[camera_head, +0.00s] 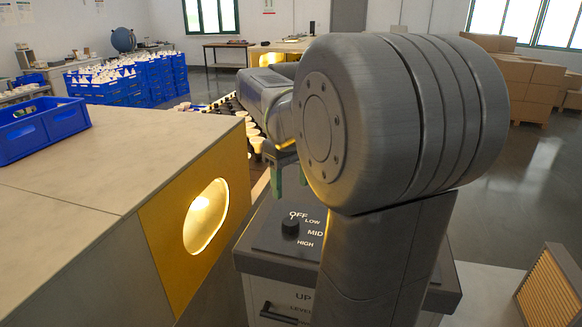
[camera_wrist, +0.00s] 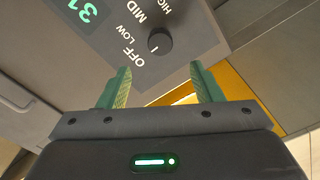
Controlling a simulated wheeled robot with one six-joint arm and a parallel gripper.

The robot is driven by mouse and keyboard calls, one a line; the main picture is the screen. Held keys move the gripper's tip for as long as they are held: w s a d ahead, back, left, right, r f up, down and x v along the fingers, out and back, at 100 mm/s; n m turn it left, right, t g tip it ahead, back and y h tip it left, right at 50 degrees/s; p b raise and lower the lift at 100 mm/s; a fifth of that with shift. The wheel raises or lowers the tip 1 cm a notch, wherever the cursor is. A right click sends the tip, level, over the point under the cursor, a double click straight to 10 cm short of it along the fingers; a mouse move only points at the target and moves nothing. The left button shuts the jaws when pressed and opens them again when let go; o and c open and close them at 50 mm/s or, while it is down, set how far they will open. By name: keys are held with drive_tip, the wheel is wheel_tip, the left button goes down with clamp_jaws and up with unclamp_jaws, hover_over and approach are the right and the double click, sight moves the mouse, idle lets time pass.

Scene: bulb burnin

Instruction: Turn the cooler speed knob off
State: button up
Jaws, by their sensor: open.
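The cooler speed knob (camera_head: 290,227) is a small black round knob on a dark panel, with OFF, LOW, MID and HIGH printed around it. It also shows in the wrist view (camera_wrist: 160,41), just beyond my fingertips. A small pale mark on the knob seems to lie on the side toward OFF, but its exact setting is hard to tell. My gripper (camera_wrist: 160,68) is open and empty, its green fingers apart and not around the knob. In the head view, my gripper (camera_head: 290,179) is above and behind the knob, partly hidden by my arm.
A green "31" display (camera_wrist: 83,10) is on the panel. A conveyor with pale cups (camera_head: 256,144) lies behind.

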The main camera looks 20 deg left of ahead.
sight(291, 221)
wheel_tip(291, 221, up, 4)
drive_tip(key=shift+f, duration=0.1)
idle(0.5)
wheel_tip(291, 221, down, 14)
drive_tip(key=shift+r, duration=0.1)
idle(0.4)
